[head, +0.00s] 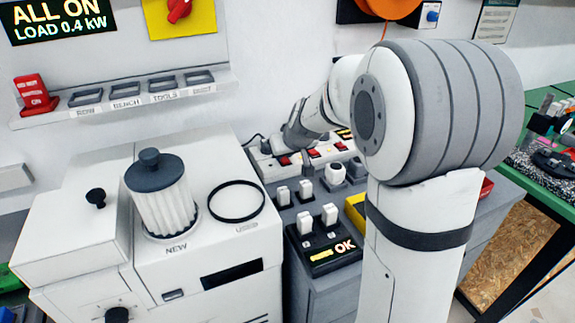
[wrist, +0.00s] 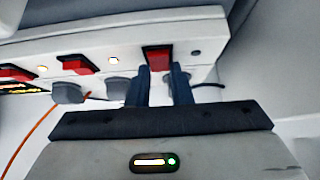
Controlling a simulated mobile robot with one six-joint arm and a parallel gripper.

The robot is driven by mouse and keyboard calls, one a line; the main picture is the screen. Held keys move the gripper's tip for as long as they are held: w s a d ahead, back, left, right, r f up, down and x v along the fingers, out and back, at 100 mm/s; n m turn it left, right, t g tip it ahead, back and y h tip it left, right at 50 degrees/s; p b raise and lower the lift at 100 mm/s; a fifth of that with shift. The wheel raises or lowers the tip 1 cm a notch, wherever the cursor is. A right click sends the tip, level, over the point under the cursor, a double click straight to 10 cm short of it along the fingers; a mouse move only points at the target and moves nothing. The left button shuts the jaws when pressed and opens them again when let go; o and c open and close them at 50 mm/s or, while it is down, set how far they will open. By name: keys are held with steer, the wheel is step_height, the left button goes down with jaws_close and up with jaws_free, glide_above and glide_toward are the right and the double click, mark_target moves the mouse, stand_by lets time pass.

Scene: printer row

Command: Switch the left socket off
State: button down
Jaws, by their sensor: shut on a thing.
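The white power strip (head: 266,167) lies on the grey cabinet behind the plugs and also shows in the wrist view (wrist: 215,32). It has several red rocker switches. In the wrist view, the end switch at right (wrist: 157,57), which appears to be the left socket's, sits between my fingertips. My gripper (wrist: 161,70) is closed around this switch, one dark finger on each side. The small lamp beside it (wrist: 195,52) looks dark. The middle switch (wrist: 75,65) has a glowing lamp (wrist: 113,59). The rocker's exact tilt is unclear. My arm hides part of the strip in the head view.
Dark grey plugs (wrist: 115,88) sit along the strip's edge beside my fingers. An orange cable (wrist: 35,130) runs at left. A white machine (head: 75,235) with a filter (head: 162,200) stands left. A black block marked OK (head: 325,250) stands in front. A sign (head: 58,20) reads ALL ON.

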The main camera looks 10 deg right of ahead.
steer(key=b, duration=0.3)
steer(key=shift+f+t+b, duration=0.25)
steer(key=shift+t+b, duration=0.05)
steer(key=shift+t, duration=0.1)
steer(key=shift+s+r+b, duration=0.15)
steer(key=shift+r+b, duration=0.1)
steer(key=shift+b, duration=0.3)
steer(key=c, duration=1.3)
jaws_free()
steer(key=v, duration=0.7)
steer(key=shift+s+d+r+p, duration=0.2)
steer(key=shift+s+p, duration=0.15)
steer(key=shift+p, duration=0.05)
